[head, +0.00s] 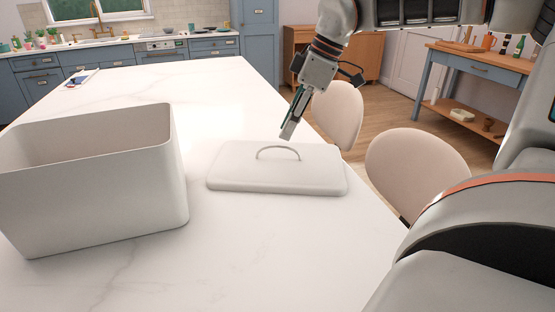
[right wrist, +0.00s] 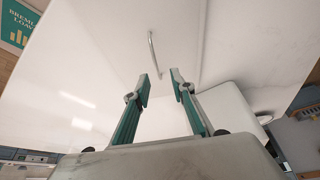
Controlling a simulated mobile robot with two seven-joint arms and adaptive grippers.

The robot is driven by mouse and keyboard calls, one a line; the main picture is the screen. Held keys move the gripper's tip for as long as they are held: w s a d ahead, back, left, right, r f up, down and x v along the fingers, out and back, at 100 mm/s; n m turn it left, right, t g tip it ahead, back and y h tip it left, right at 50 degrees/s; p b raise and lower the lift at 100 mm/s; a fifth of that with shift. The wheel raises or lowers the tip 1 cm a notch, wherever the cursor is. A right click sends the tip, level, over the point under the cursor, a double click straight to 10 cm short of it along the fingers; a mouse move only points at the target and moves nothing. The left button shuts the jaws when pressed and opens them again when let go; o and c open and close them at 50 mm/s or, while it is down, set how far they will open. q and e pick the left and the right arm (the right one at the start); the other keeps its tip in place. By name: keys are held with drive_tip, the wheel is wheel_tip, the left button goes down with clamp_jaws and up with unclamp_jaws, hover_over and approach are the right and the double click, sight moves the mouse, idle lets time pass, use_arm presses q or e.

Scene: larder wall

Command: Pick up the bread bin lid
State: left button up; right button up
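The bread bin lid (head: 230,175) is a flat, pale, rounded slab lying on the white counter, right of the open bin. Its thin arched handle (head: 278,149) stands up in the middle and also shows in the right wrist view (right wrist: 151,50). The white bread bin (head: 100,200) stands open at the left. My right gripper (head: 288,132) hangs above the far side of the lid, tilted down, close to the handle but apart from it. In the right wrist view its green-sided fingers (right wrist: 160,87) are spread with nothing between them. My left gripper is out of view.
The white counter (head: 285,240) is clear around the lid. Two pale chairs (head: 338,112) (head: 415,165) stand along its right side. A small flat item (head: 82,78) lies at the counter's far left end. A blue side table (head: 480,68) stands at the back right.

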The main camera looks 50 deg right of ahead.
sight(278, 147)
drive_tip(key=shift+x, duration=1)
drive_tip(key=x, duration=0.3)
drive_tip(key=b+x, duration=0.1)
drive_tip(key=x, duration=0.1)
drive_tip(key=shift+w+d+f, duration=0.15)
drive_tip(key=shift+w+d, duration=0.05)
drive_tip(key=shift+d, duration=0.1)
clamp_jaws()
